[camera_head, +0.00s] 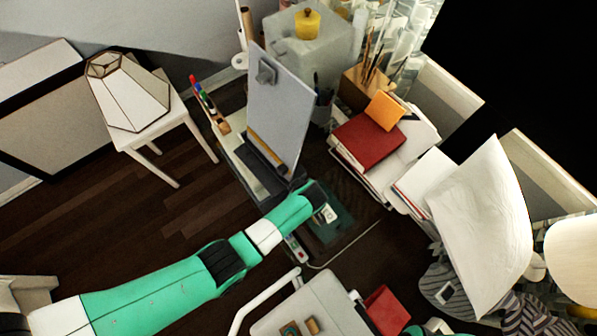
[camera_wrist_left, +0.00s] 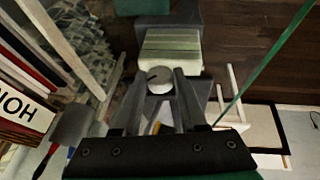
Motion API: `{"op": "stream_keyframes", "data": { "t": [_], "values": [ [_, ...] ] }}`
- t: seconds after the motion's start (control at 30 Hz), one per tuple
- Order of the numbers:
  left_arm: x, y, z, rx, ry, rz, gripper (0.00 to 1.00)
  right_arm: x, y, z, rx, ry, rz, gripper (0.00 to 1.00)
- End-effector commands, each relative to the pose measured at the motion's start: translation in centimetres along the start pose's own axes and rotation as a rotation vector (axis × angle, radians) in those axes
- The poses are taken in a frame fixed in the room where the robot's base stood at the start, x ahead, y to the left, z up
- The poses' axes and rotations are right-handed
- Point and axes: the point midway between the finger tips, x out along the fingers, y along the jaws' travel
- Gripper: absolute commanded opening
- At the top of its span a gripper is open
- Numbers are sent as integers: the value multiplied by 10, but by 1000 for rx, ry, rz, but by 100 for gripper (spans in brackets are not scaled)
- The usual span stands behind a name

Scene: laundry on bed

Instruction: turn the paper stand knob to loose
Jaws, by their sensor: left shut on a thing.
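The paper stand (camera_head: 280,100) is a tilted pale grey board with a clip at its top and a yellow strip low on its face. My green left arm reaches from the left to the stand's lower right, where my left gripper (camera_head: 318,196) is dark and small. In the left wrist view, a round grey slotted knob (camera_wrist_left: 160,78) sits between the fingertips of my left gripper (camera_wrist_left: 159,84), which is shut on it. The knob is hidden in the head view. My right gripper is not in view.
A white stool (camera_head: 150,138) with a geometric lamp stands left. A red book (camera_head: 368,140) and paper stacks lie to the right. Pens and a white-grey cabinet (camera_head: 315,50) are close behind the stand. Dark wooden floor (camera_head: 170,205) is clear at left.

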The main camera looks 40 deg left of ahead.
Motion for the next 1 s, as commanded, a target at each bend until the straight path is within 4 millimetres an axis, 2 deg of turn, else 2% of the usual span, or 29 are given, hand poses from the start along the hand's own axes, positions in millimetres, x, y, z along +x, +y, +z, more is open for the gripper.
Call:
{"op": "stream_keyframes", "data": {
  "t": [0.37, 0.7, 1.0],
  "values": [
    [-4, -2, -1, -20, 5, 52, 0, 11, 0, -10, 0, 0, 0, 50],
    [-3, -7, 0, -100, 21, 256, 0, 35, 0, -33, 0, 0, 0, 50],
    [2, -9, 2, -178, 36, 453, 0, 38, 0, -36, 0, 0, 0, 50]
  ]
}}
